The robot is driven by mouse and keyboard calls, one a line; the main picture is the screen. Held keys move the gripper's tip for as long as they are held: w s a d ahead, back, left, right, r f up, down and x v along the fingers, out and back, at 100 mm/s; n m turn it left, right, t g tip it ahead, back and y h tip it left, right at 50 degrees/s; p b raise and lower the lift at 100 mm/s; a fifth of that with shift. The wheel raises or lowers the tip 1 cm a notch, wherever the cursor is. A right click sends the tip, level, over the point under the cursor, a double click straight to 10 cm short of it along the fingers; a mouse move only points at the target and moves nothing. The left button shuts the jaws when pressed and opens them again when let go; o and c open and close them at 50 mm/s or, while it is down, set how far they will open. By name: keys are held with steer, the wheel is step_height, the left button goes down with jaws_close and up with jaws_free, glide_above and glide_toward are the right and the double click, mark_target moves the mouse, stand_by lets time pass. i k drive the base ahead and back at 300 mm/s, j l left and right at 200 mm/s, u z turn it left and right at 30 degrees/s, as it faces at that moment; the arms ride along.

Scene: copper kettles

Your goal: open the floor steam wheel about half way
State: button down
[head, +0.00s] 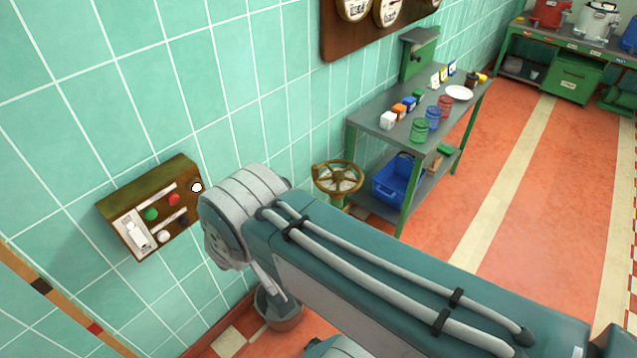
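The floor steam wheel (338,178) is a brown-gold spoked handwheel on a green stand. It stands low by the tiled wall, just left of the green-legged table. My arm crosses the lower middle of the head view, with its elbow near the wall, to the left of the wheel. The wheel's rim and spokes show, but most of its stand is hidden behind my arm. My gripper cannot be made out in this view. How far the wheel is turned cannot be told.
A table (373,119) with jars, small boxes and a white plate stands right of the wheel, a blue crate (396,182) on its lower shelf. A control box (152,207) is on the wall at left. A grey bucket (279,312) stands below my arm. The orange floor at right is clear.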

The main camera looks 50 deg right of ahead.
mark_target(337, 177)
steer(key=z, duration=1.55)
steer(key=i+j+z, duration=0.15)
steer(key=j, duration=0.2)
steer(key=i+j+z, duration=0.15)
steer(key=j, duration=0.25)
